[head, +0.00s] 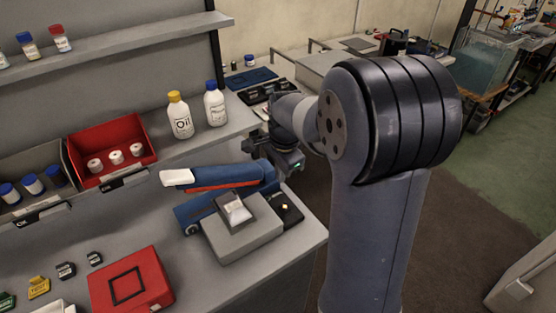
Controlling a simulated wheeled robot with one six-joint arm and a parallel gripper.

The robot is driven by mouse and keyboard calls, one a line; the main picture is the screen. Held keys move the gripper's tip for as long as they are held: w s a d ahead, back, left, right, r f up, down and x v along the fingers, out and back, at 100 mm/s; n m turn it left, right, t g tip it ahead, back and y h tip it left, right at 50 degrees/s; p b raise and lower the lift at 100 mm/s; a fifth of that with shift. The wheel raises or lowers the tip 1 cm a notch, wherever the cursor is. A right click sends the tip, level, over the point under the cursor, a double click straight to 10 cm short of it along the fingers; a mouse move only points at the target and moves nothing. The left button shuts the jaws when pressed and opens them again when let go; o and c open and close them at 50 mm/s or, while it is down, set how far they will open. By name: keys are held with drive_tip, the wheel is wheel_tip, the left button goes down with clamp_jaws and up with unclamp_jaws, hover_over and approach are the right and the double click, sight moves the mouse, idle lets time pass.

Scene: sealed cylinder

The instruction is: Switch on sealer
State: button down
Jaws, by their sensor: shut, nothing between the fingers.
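The sealer (215,203) is a blue device with a hinged upper arm, a red strip under it and a white handle end (177,178). It stands on the bench near the front right edge. A black box (287,210) with a small lit orange spot sits at its right end; I cannot tell whether this is the switch. A grey block (240,238) with a small clear-and-white item (235,209) on it stands in front of the sealer. My gripper (256,146) is shut and empty, above and behind the sealer's right end. Its fingertips show small and dark.
A red bin (112,154) with white rolls and a grey bin (36,179) with blue-capped vials are left. A red box (131,281) lies in front left. A shelf (120,42) overhangs the back.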

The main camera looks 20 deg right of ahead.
drive_tip(key=shift+w+a+r, duration=0.1)
drive_tip(key=shift+w+r, duration=0.1)
drive_tip(key=shift+r, duration=0.75)
drive_tip(key=shift+w+a+r, duration=0.1)
drive_tip(key=shift+w+r, duration=0.05)
drive_tip(key=shift+r, duration=0.8)
drive_tip(key=shift+f, duration=0.1)
hover_over(281, 207)
wheel_tip(281, 207, down, 9)
drive_tip(key=shift+w+f, duration=0.1)
drive_tip(key=shift+w+b, duration=0.1)
drive_tip(key=shift+b, duration=0.55)
drive_tip(key=b, duration=0.2)
drive_tip(key=shift+s+f+t+b, duration=0.2)
drive_tip(key=shift+t+b, duration=0.1)
wheel_tip(281, 207, up, 7)
drive_tip(key=s, duration=0.1)
drive_tip(key=shift+d, duration=0.25)
drive_tip(key=shift+f, duration=0.1)
